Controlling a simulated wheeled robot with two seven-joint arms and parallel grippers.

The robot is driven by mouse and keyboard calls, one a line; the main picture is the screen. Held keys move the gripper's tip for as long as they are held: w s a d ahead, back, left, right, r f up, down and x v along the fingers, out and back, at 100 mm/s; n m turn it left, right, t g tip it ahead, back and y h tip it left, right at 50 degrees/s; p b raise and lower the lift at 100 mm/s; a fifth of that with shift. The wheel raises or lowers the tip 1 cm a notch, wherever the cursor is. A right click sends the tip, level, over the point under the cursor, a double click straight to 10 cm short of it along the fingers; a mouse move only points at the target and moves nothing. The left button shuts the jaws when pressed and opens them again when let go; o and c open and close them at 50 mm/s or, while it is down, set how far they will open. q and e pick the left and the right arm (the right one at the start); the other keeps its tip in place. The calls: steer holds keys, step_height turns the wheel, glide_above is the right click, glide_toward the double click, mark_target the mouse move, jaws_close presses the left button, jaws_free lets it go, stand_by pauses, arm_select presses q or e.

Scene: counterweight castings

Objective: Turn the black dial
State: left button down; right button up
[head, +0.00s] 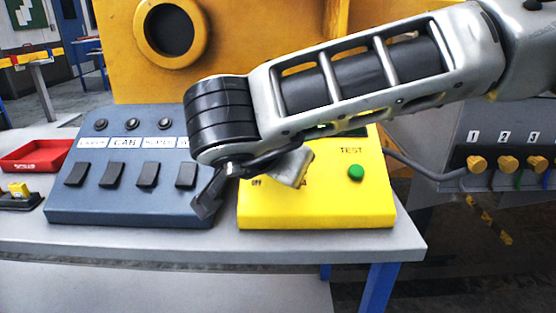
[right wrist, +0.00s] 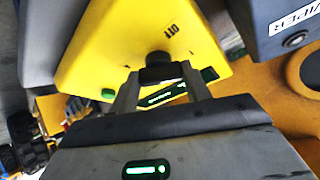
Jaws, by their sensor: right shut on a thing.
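The black dial (right wrist: 158,68) is on the yellow test box (head: 320,212), below an OFF marking in the right wrist view. My right gripper (right wrist: 162,82) is shut on the dial, with one finger on each side of it. The yellow box also shows in the right wrist view (right wrist: 110,45), with its green button (right wrist: 108,94) and a lit display (right wrist: 160,98). In the head view my right arm comes in from the right and hides the dial and much of the box's top. The green button (head: 356,172) stays visible under TEST. My left gripper is in neither view.
A blue-grey panel (head: 130,208) with several switches and buttons stands left of the box. A red tray (head: 35,156) lies at far left. A grey unit (head: 460,130) with numbered orange connectors is at right. The grey table's front strip (head: 300,245) is clear.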

steer(key=o, duration=1)
steer(key=shift+c, duration=0.2)
steer(key=shift+o, duration=0.2)
steer(key=v, duration=1.6)
